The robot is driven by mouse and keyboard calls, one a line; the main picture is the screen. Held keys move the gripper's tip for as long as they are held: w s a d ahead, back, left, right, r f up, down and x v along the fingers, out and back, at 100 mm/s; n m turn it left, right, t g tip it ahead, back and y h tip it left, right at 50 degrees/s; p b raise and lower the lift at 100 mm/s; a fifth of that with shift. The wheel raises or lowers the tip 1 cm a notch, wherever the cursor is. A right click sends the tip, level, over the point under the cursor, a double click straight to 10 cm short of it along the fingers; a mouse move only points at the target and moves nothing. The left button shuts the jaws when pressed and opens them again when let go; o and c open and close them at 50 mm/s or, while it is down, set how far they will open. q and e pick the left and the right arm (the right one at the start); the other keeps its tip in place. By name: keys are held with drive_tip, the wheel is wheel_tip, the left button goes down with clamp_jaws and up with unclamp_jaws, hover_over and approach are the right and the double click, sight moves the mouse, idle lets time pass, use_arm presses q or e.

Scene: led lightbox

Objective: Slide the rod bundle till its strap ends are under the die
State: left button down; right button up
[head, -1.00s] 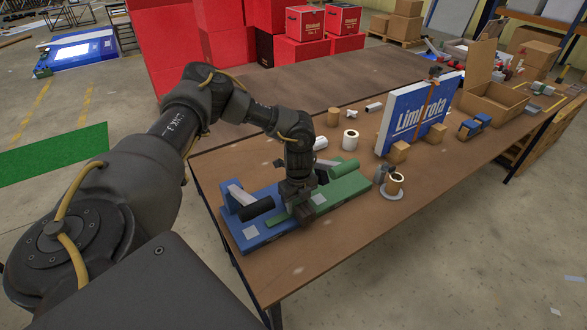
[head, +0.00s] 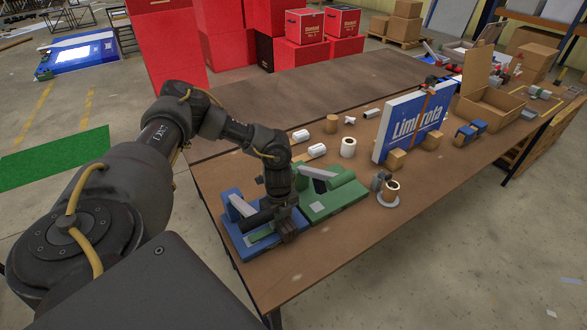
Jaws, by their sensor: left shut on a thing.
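My left gripper (head: 288,238) is low at the right edge of a blue-based press (head: 242,250). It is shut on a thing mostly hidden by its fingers. A narrow green bar (head: 262,236) shows just left of the fingers, over the blue base; it appears to be the rod bundle. Its strap ends cannot be made out. A dark cylinder (head: 258,218) and a pale lever (head: 242,204) sit above the blue base; which part is the die is unclear. A green-based press (head: 335,200) with its own pale lever stands close to the right. My right gripper is not in view.
A blue and white lightbox (head: 400,128) with a brown strap stands farther right, with wooden blocks (head: 396,159) before it. The table's front right is bare.

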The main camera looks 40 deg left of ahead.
use_arm(q)
drive_tip(key=shift+s+a+f, duration=0.15)
drive_tip(key=shift+s+a, duration=0.05)
drive_tip(key=shift+s, duration=0.25)
drive_tip(key=shift+s+a+f, duration=0.15)
drive_tip(key=shift+s, duration=0.25)
drive_tip(key=shift+s+p, duration=0.1)
drive_tip(key=shift+p, duration=0.3)
drive_tip(key=c, duration=0.6)
unclamp_jaws()
drive_tip(key=shift+a, duration=0.1)
drive_tip(key=shift+c, duration=0.2)
drive_tip(key=shift+s, duration=0.1)
drive_tip(key=r, duration=0.3)
drive_tip(key=r+b, duration=0.1)
drive_tip(key=r, duration=0.3)
drive_tip(key=r+b, duration=0.1)
drive_tip(key=r, duration=0.2)
drive_tip(key=shift+w+d+r, duration=0.25)
drive_tip(key=shift+w, duration=0.1)
drive_tip(key=shift+a+r, duration=0.15)
drive_tip(key=shift+r, duration=0.3)
